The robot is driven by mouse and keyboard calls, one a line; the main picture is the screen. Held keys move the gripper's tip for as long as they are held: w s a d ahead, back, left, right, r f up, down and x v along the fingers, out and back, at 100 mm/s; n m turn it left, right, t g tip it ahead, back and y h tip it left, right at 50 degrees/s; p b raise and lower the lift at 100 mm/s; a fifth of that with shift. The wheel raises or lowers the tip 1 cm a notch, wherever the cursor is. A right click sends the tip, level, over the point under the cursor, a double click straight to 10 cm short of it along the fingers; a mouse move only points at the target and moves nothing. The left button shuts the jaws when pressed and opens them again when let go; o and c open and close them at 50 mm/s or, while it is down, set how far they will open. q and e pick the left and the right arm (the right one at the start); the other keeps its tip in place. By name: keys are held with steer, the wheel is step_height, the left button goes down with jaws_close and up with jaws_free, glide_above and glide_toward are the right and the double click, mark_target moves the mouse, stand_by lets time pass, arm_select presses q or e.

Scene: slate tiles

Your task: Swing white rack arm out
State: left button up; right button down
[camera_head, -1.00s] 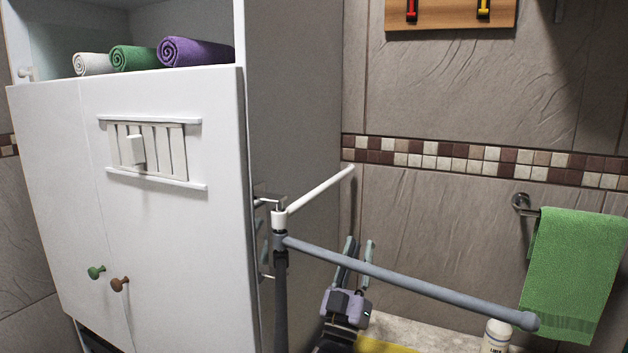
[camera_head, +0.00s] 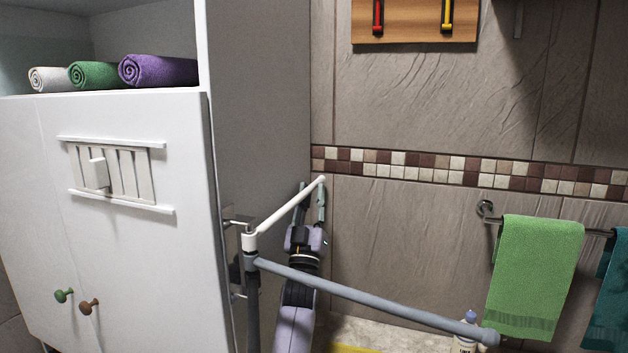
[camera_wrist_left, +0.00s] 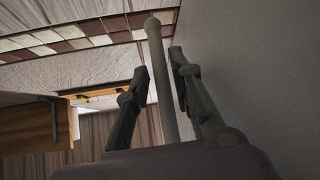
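The white rack arm (camera_head: 285,213) points back from a hinge on the side of the white cabinet, towards the tiled wall. The grey rack arm (camera_head: 375,295) on the same post points out to the right. My left gripper (camera_head: 312,190) is raised near the far end of the white arm, its fingers upward. In the left wrist view the white arm (camera_wrist_left: 161,80), dim in shadow, runs between my two open fingers (camera_wrist_left: 158,75). The right finger looks closer to it; contact cannot be told. My right gripper is not in view.
The cabinet (camera_head: 150,240) and its side panel (camera_head: 260,100) stand left of the rack. A green towel (camera_head: 535,270) hangs on a wall rail at right, with a teal towel beside it. A wooden hook board (camera_head: 415,20) is above.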

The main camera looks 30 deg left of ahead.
arm_select(q)
steer(key=shift+x, duration=1.35)
jaws_close()
